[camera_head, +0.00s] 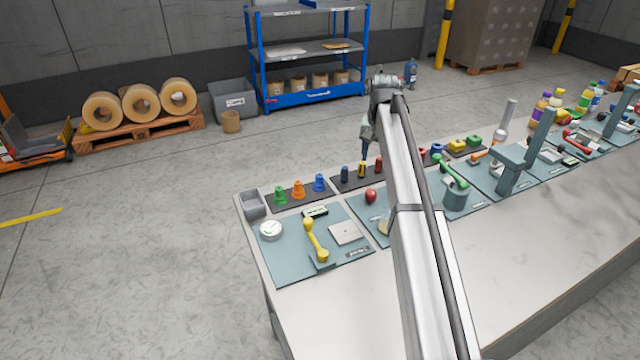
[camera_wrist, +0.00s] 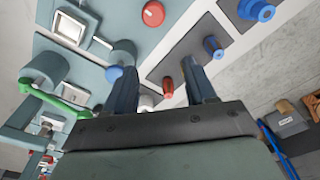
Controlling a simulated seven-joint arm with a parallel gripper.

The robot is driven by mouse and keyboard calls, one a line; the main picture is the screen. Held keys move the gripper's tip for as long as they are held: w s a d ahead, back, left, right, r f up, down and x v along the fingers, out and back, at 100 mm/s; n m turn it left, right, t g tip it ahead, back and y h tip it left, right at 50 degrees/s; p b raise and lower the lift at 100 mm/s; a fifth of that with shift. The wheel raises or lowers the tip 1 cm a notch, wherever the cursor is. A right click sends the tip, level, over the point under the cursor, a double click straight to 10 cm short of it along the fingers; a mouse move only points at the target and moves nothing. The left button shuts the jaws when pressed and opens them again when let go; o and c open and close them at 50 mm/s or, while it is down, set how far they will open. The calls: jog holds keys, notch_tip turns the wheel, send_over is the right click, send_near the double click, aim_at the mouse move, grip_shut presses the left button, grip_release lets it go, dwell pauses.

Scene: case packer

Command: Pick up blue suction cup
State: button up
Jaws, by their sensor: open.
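The blue suction cup (camera_head: 319,183) stands on a dark mat at the table's back left edge, right of an orange cup and a green cup. In the wrist view a blue stepped cup (camera_wrist: 258,10), which looks like the same one, is at the upper right, partly cut off by the top edge. My gripper (camera_head: 366,150) hangs to the right of the cup, pointing down above the neighbouring dark mat; part of it is behind my arm. In the wrist view my gripper (camera_wrist: 159,66) is open, its fingers apart. The cup is outside the fingers, and nothing is held.
Small blue (camera_head: 345,174), yellow (camera_head: 361,170) and red (camera_head: 378,164) cylinders stand on the mat near my gripper. A red round object (camera_head: 371,196) lies in front of them. A grey bin (camera_head: 254,204) is at the table's left corner. A yellow handset-like object (camera_head: 316,240) is nearer.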

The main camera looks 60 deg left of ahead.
aim_at(319, 175)
jog(key=s+a+r+n, duration=0.2)
jog(key=s+a+r, duration=0.1)
jog(key=s+a, duration=0.8)
jog(key=shift+g+h, duration=0.3)
jog(key=shift+h, duration=0.1)
jog(key=f, duration=0.3)
jog(key=s+f, duration=0.1)
jog(key=f, duration=0.1)
jog(key=d+f, duration=0.1)
jog(key=f, duration=0.2)
jog(key=shift+s+f, duration=0.25)
jog(key=shift+f, duration=0.1)
jog(key=shift+s+d+f, duration=0.1)
jog(key=shift+s+f, duration=0.1)
jog(key=shift+f, duration=1.15)
jog(key=shift+s+f, duration=0.15)
jog(key=shift+f, duration=1.15)
jog(key=shift+c, duration=0.4)
grip_shut()
